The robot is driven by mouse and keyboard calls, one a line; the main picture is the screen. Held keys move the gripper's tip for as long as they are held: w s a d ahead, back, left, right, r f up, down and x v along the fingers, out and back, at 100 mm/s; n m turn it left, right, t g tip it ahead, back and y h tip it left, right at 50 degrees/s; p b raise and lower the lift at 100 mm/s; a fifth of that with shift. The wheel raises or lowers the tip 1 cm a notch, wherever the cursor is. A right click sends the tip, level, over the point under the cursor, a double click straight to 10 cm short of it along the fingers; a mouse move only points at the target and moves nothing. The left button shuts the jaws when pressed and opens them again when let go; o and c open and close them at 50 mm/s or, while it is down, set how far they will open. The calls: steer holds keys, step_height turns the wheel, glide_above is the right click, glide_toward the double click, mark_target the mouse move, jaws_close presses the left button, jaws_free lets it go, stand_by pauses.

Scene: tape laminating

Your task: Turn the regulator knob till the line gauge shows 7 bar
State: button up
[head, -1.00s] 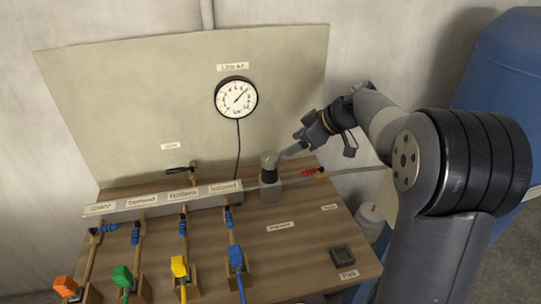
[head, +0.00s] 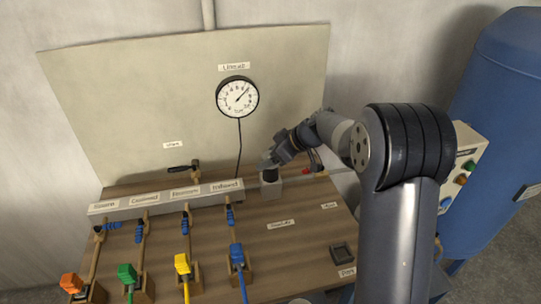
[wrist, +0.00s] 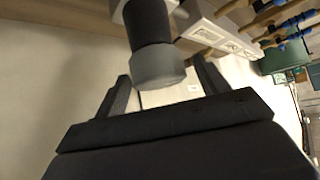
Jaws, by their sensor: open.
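The line gauge (head: 237,97) is a round white dial with a black rim on the back panel. Its needle points to the upper right; the figures are too small to read surely. The regulator (head: 271,190) stands on the bench below it, its top partly hidden by my gripper (head: 267,162). In the wrist view the regulator knob (wrist: 158,66) shows as a grey cap on a black body. My gripper (wrist: 162,78) is open, with one finger on each side of the cap and a visible gap to each. I cannot tell how deep the cap sits between them.
A grey manifold (head: 165,196) with labels runs left of the regulator. A black-handled valve (head: 182,169) stands behind it. Several coloured connectors, such as the blue one (head: 237,256), line the front. A blue tank (head: 505,100) with a button box (head: 462,165) stands at right.

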steer(key=c, duration=1)
steer(key=b, duration=0.1)
steer(key=m+t+b, duration=0.1)
steer(key=b, duration=0.1)
steer(key=shift+f, duration=0.25)
steer(key=shift+r+m+t+h+b, duration=0.2)
steer(key=shift+m+t+h+b, duration=0.35)
steer(key=shift+m+b, duration=0.35)
steer(key=o, duration=1)
steer(key=v, duration=1.1)
steer(key=shift+b, duration=0.45)
